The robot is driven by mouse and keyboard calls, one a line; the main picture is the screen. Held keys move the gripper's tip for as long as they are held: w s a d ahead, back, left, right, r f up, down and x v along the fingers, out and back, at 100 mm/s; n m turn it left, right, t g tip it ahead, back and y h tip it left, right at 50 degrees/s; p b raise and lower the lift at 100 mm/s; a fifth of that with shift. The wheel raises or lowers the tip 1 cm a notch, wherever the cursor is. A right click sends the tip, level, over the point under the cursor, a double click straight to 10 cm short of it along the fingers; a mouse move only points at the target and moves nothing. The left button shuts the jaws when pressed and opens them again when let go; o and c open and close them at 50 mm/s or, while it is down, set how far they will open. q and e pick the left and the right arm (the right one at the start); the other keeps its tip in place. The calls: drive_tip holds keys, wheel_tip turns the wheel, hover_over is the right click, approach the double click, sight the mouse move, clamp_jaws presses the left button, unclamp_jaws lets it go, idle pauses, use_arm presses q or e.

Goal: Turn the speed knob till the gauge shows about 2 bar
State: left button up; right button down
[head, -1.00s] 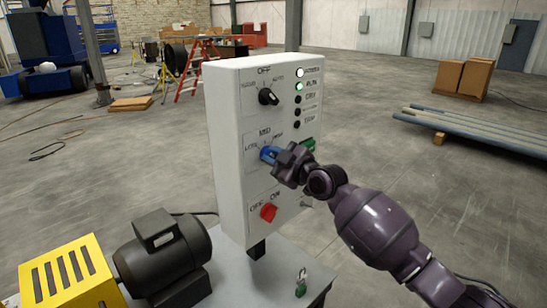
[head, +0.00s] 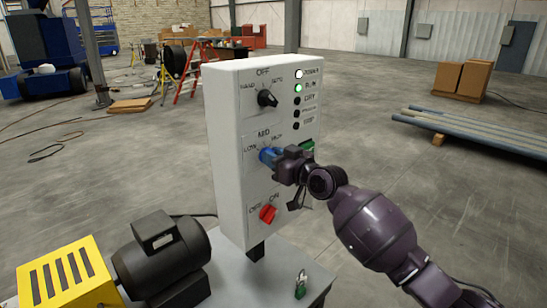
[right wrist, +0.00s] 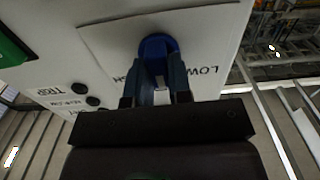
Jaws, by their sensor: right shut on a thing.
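The blue speed knob (head: 266,155) sits on the white control panel (head: 226,190) under the label MID, with LOW to its left. My right gripper (head: 277,157) is shut on it from the front. In the right wrist view the knob's round base (right wrist: 158,46) shows above the two fingers (right wrist: 161,82), which close on its grip. The knob's exact pointing direction is hidden by the fingers. No pressure gauge can be made out in these frames. My left gripper is not in view.
A black selector (head: 266,98) sits above the knob and a red switch (head: 268,214) below it. The white and green lamps (head: 299,87) are lit. A green part (head: 308,146) lies behind my gripper. A black motor (head: 160,255) and a padlock (head: 300,285) are below.

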idle(0.3)
drive_tip(key=c, duration=1)
unclamp_jaws()
drive_tip(key=shift+c, duration=0.2)
drive_tip(key=v, duration=1.1)
drive_tip(key=shift+m, duration=0.3)
